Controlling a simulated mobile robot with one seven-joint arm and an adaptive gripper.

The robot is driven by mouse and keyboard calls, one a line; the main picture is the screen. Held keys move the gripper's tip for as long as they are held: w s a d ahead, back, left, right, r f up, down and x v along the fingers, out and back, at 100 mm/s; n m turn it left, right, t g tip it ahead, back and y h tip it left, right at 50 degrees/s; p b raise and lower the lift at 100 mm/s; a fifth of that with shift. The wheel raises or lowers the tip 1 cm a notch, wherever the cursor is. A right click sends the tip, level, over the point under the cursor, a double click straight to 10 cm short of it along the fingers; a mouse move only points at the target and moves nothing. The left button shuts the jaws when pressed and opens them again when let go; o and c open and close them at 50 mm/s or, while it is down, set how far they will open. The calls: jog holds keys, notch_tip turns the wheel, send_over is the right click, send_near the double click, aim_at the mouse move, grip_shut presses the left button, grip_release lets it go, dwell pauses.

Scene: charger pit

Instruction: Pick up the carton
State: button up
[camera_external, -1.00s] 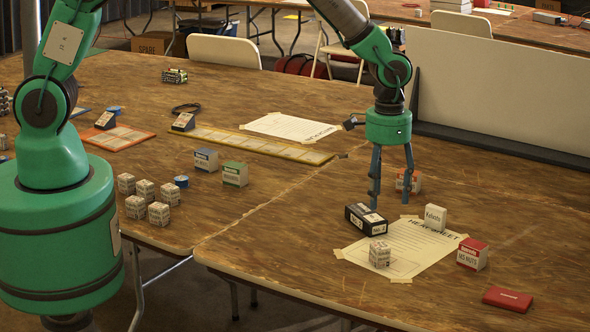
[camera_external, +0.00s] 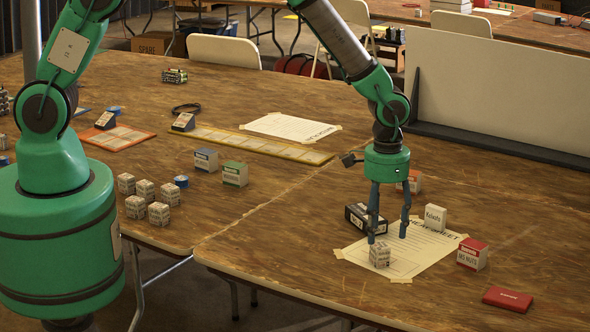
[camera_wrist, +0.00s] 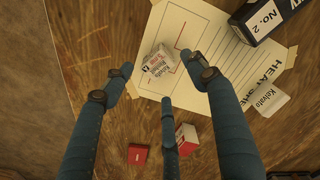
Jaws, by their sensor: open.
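A small white printed carton (camera_external: 379,254) sits on the near left part of the taped heat sheet (camera_external: 418,252). In the wrist view this carton (camera_wrist: 157,63) appears between the fingertips, near a red corner mark on the sheet. My gripper (camera_external: 387,238) is open and points down over the sheet. Its fingers are above and slightly behind the carton in the external view, and hold nothing. The exact gap to the carton is hard to tell. A second white carton (camera_external: 435,217) stands at the sheet's far right edge; it also shows in the wrist view (camera_wrist: 266,97).
A black box marked No. 2 (camera_external: 357,217) lies behind the fingers. A red-and-white box (camera_external: 472,254) and a flat red case (camera_external: 508,299) are to the right. An orange-and-white box (camera_external: 415,182) is behind my gripper. Several small cartons (camera_external: 145,190) stand on the left table.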

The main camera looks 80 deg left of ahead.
aim_at(382, 245)
dwell(0.3)
jog(key=shift+f+b, duration=0.5)
jog(key=shift+f, duration=2.1)
jog(key=shift+c, duration=0.5)
jog(key=c, duration=1.2)
